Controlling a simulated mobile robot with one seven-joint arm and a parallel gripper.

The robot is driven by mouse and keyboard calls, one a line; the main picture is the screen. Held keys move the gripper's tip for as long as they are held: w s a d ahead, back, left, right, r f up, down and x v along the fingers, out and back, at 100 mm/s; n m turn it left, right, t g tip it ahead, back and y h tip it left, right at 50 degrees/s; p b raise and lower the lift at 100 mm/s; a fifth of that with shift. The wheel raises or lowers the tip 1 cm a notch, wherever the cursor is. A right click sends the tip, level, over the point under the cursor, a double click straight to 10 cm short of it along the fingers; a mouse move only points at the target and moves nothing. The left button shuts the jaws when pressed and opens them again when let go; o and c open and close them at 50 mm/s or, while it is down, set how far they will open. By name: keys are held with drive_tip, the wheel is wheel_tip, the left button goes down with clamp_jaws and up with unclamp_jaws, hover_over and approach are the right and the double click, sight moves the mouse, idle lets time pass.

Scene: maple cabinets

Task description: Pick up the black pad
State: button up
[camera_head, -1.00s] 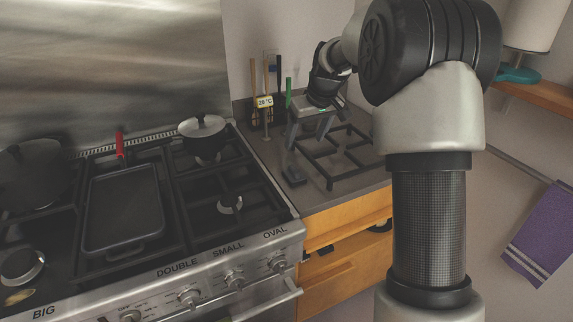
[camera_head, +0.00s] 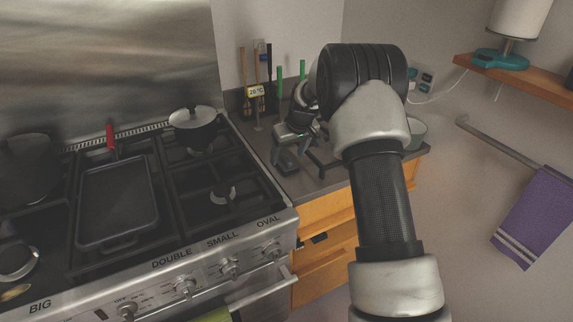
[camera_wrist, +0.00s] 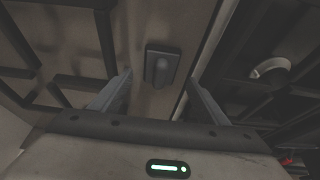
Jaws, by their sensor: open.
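The black pad (camera_wrist: 162,62) is a small dark rounded block lying on the grey counter, near the edge beside the stove. In the head view it shows as a dark patch (camera_head: 286,163) below my gripper (camera_head: 298,150). In the wrist view my gripper (camera_wrist: 160,78) is open, with one finger on each side of the pad's line and the pad a little beyond the fingertips. Nothing is between the fingers. I cannot tell the exact height of the fingertips above the counter.
A black pan grate (camera_wrist: 70,50) lies on the counter close to the pad. A bowl (camera_head: 415,133) sits at the right.

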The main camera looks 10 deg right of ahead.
sight(287, 158)
drive_tip(key=x, duration=0.3)
drive_tip(key=shift+w+f, duration=0.1)
drive_tip(key=c, duration=1.1)
drive_tip(key=shift+r, duration=5.05)
